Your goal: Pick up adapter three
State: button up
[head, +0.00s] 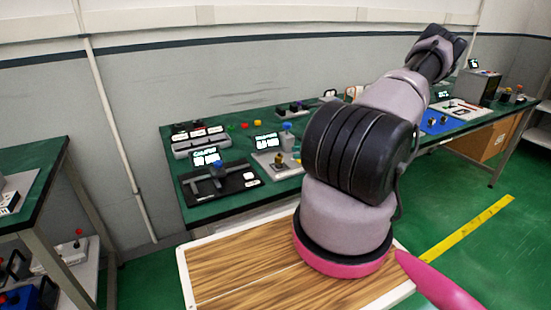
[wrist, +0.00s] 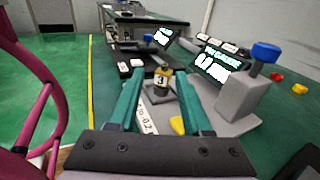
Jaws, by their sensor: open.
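Adapter three (wrist: 161,84) is a small upright brass-yellow and dark piece marked "3" in the wrist view. It stands on a grey plate with a printed white label (wrist: 149,116), beside a display. My gripper (wrist: 160,76) has two teal fingers, spread open. In the picture the adapter shows between their tips, with a visible gap on each side. I cannot tell whether it is within the fingers' reach or just beyond. My gripper cannot be made out in the head view, where my arm covers part of the bench.
A grey instrument with a blue knob (wrist: 266,52) and a lit display (wrist: 218,66) stands close to the right finger. Red and yellow caps (wrist: 299,88) lie farther right. The green bench (head: 181,150) holds several other devices. Open green floor (wrist: 50,78) lies left of the bench.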

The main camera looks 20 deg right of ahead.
aim_at(279, 160)
jog(key=shift+w+d+f+m+t, duration=0.1)
jog(key=shift+w+f+m+t, duration=0.05)
jog(key=shift+f+m+t, duration=0.2)
jog(key=shift+w+a, duration=0.25)
jog(key=shift+a, duration=0.1)
jog(key=x, duration=1)
jog(key=shift+d, duration=0.1)
grip_shut()
